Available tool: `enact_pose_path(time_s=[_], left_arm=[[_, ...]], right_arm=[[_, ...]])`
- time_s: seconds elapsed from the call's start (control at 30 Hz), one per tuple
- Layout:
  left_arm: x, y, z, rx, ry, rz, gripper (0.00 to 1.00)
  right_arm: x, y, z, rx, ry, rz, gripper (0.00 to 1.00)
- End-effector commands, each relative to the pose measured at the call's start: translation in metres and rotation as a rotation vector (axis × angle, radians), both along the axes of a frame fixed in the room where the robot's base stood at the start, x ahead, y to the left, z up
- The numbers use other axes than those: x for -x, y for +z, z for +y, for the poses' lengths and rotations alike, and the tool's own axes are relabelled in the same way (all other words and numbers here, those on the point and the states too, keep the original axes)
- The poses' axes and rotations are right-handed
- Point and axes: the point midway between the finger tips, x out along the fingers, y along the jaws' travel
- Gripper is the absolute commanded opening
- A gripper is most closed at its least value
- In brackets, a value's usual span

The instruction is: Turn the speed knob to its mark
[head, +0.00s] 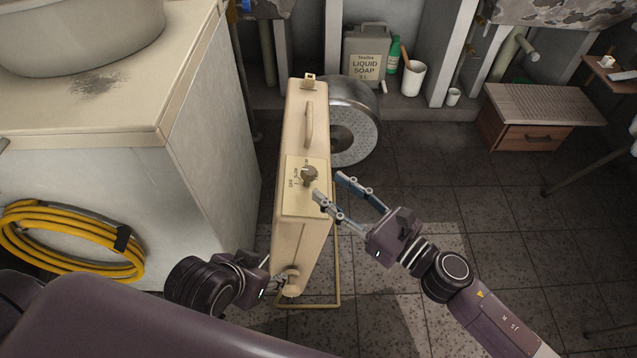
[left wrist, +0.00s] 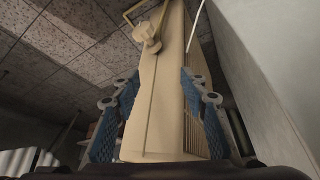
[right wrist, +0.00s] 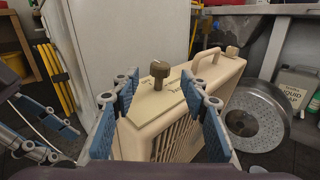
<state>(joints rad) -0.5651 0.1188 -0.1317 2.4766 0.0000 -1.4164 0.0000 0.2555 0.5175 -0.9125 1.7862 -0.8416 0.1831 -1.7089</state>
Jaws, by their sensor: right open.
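The speed knob (head: 309,175) is grey-brown and sits on a pale label plate (head: 292,201) on top of the beige machine (head: 296,124). The plate's markings are too small to read surely. The knob also shows in the right wrist view (right wrist: 160,70), standing up from the panel, beyond and between the fingertips. My right gripper (head: 328,186) is open and empty, just right of the knob, apart from it. My left gripper (head: 280,282) is low at the machine's near end. In the left wrist view its fingers (left wrist: 160,85) are spread, with the beige casing showing between them.
A grey perforated drum (head: 355,130) stands right of the machine. A white cabinet (head: 215,120) with a yellow hose (head: 65,255) is close on the left. A soap can (head: 366,55) and a white cup (head: 412,78) stand at the back.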

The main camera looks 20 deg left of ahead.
Motion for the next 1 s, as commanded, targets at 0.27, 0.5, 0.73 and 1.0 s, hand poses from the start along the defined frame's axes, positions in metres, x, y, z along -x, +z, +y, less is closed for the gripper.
enact_pose_path(time_s=[0.27, 0.5, 0.73, 1.0], left_arm=[[-0.004, 0.002, -0.001, 0.002, -0.001, -0.015, 0.4], [-0.015, 0.006, -0.004, 0.012, -0.005, -0.06, 0.4], [-0.017, 0.007, -0.005, 0.014, -0.006, -0.071, 0.4], [-0.017, 0.007, -0.005, 0.015, -0.007, -0.07, 0.4]], right_arm=[[-0.021, 0.002, 0.037, -0.003, 0.0, -0.001, 0.41], [-0.034, 0.001, 0.061, -0.003, -0.001, 0.003, 0.41], [-0.036, 0.001, 0.065, -0.002, -0.002, 0.004, 0.41], [-0.036, 0.001, 0.065, -0.002, -0.002, 0.004, 0.23]])
